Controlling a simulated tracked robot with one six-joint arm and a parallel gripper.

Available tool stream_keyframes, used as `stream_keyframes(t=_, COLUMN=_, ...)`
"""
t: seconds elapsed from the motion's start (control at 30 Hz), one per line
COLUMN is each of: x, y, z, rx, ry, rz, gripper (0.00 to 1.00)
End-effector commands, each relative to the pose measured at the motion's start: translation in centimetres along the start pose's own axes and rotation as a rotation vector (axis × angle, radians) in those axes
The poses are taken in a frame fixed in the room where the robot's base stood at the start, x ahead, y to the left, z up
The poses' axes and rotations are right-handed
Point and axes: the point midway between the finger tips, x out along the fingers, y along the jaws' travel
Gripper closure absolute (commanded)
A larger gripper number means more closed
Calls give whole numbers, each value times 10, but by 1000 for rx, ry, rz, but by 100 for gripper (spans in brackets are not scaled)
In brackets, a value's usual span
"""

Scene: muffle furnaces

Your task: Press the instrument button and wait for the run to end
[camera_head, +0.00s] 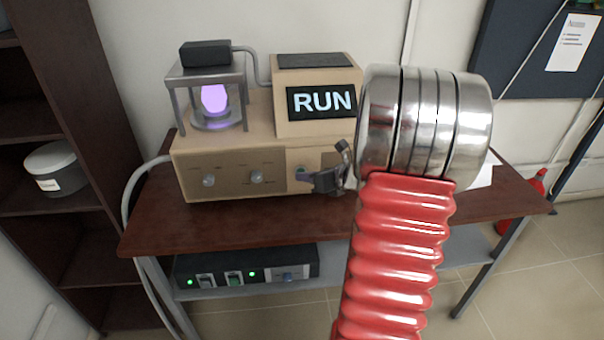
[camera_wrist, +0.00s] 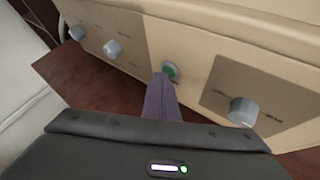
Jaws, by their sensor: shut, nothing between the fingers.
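The beige instrument (camera_head: 230,150) stands on the dark red table. Its screen (camera_head: 321,102) reads RUN. A purple glow (camera_head: 214,98) shows inside the framed chamber on its left top. In the head view my gripper (camera_head: 312,178) is in front of the button. I cannot tell whether the tips touch it.
Grey knobs (camera_wrist: 112,48) sit left of the button and another knob (camera_wrist: 243,111) sits right of it. A black power box (camera_head: 245,265) with green lights is on the shelf under the table (camera_head: 240,232). A dark bookshelf (camera_head: 90,130) stands at left.

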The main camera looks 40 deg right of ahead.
Motion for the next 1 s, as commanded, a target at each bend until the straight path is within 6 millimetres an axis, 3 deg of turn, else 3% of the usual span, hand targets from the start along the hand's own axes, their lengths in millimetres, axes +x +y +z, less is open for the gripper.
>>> stream_keyframes(t=1.0, x=-20, y=14, z=-13, rx=0, ry=-1, rz=-1, gripper=100)
